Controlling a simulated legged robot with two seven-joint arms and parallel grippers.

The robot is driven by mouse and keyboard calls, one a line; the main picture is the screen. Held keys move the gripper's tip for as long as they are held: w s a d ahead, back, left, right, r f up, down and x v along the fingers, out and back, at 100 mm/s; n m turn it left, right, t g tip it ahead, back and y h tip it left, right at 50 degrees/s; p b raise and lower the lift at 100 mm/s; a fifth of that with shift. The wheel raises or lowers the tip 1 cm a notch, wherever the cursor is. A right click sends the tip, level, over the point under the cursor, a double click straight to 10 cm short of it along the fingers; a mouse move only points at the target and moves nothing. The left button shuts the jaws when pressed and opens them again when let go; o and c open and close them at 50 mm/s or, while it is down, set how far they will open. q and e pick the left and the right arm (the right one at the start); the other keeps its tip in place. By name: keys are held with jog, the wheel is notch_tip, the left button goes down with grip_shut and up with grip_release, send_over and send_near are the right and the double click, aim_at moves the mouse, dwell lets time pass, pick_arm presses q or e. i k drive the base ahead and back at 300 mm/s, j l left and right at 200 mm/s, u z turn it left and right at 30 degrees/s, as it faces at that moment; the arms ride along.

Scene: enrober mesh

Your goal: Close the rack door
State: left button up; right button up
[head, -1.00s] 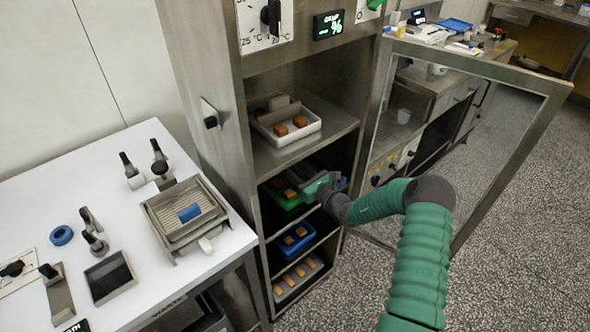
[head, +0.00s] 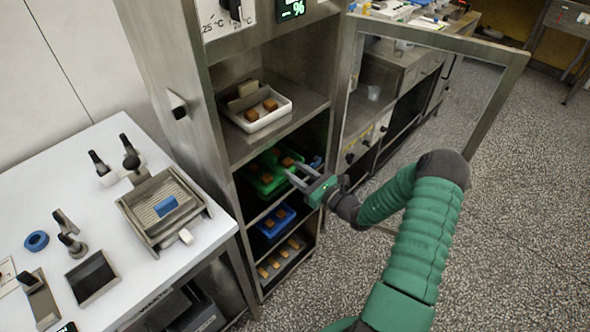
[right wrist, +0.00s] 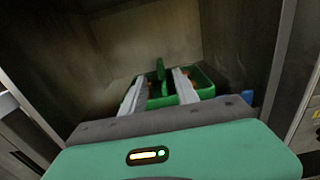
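The rack door (head: 508,88) is a metal-framed clear panel, hinged on the rack's right side. It stands wide open, swung out to the right. The steel rack (head: 184,128) has an open front with trays on several shelves. The right gripper is apart from the door. My left gripper is not in view.
A white tray (head: 282,115) with brown blocks sits on the upper shelf. A blue tray (head: 288,222) and a lower tray (head: 262,285) are below the green one. A white worktable (head: 60,165) with tools stands left. Speckled floor lies clear at right.

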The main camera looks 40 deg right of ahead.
aim_at(515, 60)
jog(key=z, duration=1.5)
